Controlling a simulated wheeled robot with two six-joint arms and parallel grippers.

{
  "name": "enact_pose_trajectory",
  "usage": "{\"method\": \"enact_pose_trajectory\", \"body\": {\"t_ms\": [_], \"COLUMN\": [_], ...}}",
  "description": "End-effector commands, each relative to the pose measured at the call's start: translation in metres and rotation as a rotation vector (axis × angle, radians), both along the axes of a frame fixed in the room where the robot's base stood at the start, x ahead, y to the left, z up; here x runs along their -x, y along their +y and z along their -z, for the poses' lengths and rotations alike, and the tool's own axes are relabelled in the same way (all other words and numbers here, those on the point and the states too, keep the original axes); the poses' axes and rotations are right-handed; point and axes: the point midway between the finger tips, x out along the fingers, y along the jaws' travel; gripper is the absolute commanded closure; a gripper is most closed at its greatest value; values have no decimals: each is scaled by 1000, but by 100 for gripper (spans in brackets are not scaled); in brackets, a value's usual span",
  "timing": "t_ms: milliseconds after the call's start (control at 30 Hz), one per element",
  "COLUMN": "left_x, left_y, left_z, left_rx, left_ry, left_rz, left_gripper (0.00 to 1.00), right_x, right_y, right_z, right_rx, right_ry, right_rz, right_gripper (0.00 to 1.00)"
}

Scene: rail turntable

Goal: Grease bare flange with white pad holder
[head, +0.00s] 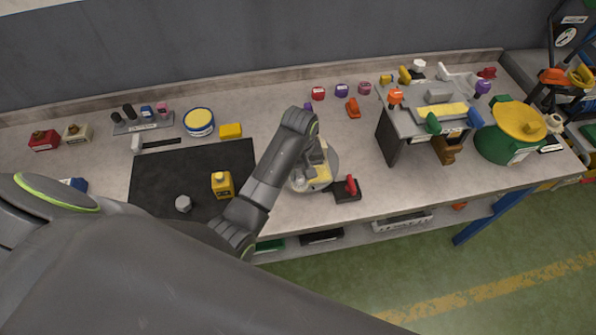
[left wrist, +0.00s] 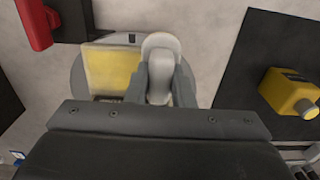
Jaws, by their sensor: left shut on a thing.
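My left gripper (head: 320,158) is shut on the white pad holder (left wrist: 160,52), whose rounded pale handle stands between the fingers in the left wrist view. The gripper is over the round grey turntable (head: 330,158); its disc also shows in the left wrist view (left wrist: 78,78). A pale yellow rectangular patch (left wrist: 111,69) lies on the turntable, just left of the holder, and shows in the head view (head: 321,177). The holder's underside is hidden, so I cannot tell whether it touches the turntable. I cannot make out a bare flange. My right gripper is not in view.
A red-handled dark block (head: 346,190) stands right of the turntable. A grey stand (head: 398,130) and green pot (head: 497,148) are at the right.

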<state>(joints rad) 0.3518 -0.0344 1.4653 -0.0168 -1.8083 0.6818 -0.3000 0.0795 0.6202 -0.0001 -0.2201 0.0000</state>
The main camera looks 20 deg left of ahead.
Motion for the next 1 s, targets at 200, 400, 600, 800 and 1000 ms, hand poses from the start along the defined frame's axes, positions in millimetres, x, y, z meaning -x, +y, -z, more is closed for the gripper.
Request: {"method": "enact_pose_trajectory", "body": {"t_ms": [200,400,600,800,1000], "left_x": [-7,-9,-9,-15,-20], "left_y": [-12,-14,-15,-24,-30], "left_z": [1,2,2,1,0], "left_rx": [1,1,1,2,0], "left_ry": [1,1,1,1,0], "left_rz": [0,0,0,1,1], "left_gripper": [97,97,97,97,97], "right_x": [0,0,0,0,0], "right_y": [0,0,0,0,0], "right_z": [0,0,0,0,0], "right_rx": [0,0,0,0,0], "right_ry": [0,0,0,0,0], "right_rz": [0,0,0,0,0], "right_gripper": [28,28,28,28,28]}}
